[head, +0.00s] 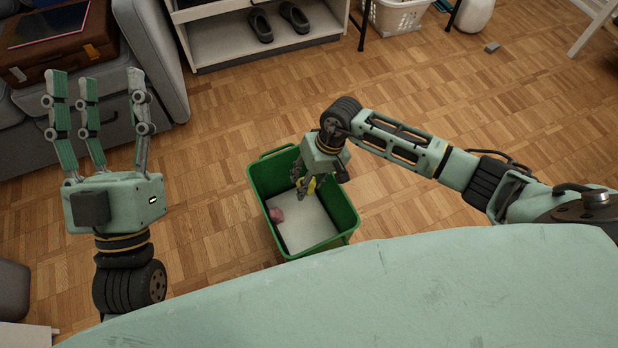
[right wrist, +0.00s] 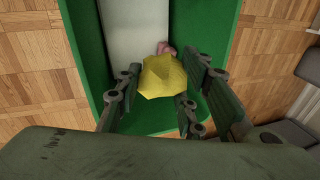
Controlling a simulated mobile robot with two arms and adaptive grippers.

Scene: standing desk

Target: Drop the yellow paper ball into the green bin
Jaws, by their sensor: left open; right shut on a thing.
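The green bin (head: 346,213) stands on the wooden floor in the middle of the head view. Its green wall also shows in the right wrist view (right wrist: 84,45). My right gripper (head: 308,188) is over the bin's opening, pointing down. It is shut on the yellow paper ball (right wrist: 165,78), which shows between its fingers in the right wrist view. In the head view only a small yellow part of the ball (head: 312,186) shows, the rest hidden by the gripper. My left gripper (head: 100,85) is raised at the left, open and empty, well away from the bin.
A pink crumpled thing (head: 276,215) lies inside the bin on its pale bottom. A grey sofa (head: 155,50) with a brown suitcase (head: 60,62) is at the upper left. A white shelf (head: 225,45) with dark shoes stands at the back. The floor around the bin is clear.

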